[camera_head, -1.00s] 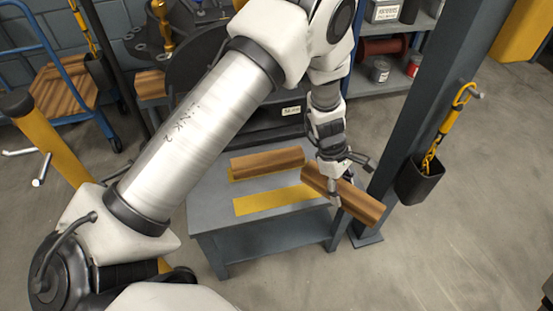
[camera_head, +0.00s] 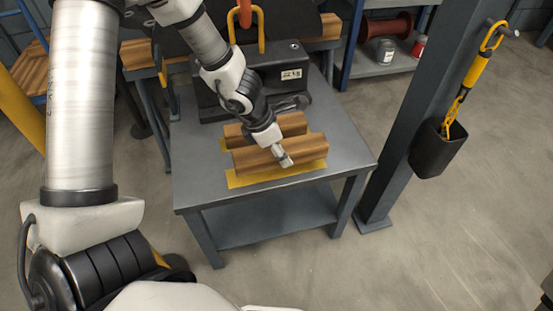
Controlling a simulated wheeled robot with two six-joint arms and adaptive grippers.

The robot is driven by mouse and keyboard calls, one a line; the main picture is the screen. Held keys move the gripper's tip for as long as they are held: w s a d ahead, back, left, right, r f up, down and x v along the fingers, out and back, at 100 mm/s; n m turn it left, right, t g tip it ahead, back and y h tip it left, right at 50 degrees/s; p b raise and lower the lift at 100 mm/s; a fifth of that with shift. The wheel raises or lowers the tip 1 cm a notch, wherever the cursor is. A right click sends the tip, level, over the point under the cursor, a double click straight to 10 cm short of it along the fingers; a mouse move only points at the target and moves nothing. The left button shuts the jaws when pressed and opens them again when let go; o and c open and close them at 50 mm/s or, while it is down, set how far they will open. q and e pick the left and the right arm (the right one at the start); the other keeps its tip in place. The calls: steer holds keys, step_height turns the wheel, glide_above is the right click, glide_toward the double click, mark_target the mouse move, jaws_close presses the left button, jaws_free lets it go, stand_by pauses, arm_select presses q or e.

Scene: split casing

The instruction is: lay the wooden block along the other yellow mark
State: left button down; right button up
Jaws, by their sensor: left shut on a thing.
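My left gripper (camera_head: 284,158) is shut on a wooden block (camera_head: 250,160) above the grey table. The held block lies roughly lengthwise over the near yellow mark (camera_head: 245,181) and hides its back part. I cannot tell whether it touches the table top. A second wooden block (camera_head: 293,123) lies just behind it, roughly parallel, partly hidden by my gripper. My right gripper is not in view.
The grey table (camera_head: 350,151) has bare room at its right and front. A dark labelled box (camera_head: 292,92) stands at its back edge. A dark post (camera_head: 405,110) with a black holder (camera_head: 437,148) stands to the right of the table.

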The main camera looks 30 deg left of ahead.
mark_target(276, 159)
arm_select(q)
steer(key=shift+s+a+f, duration=0.1)
steer(key=shift+s+a, duration=0.1)
steer(key=shift+a, duration=0.25)
step_height(276, 159, down, 4)
steer(key=b, duration=0.4)
steer(key=shift+r, duration=0.3)
steer(key=shift+f, duration=0.15)
steer(key=shift+c, duration=2.2)
jaws_free()
steer(key=p+v, duration=1.1)
steer(key=v, duration=0.1)
steer(key=shift+w+d+r, duration=0.1)
steer(key=shift+r, duration=0.2)
steer(key=shift+f, duration=0.1)
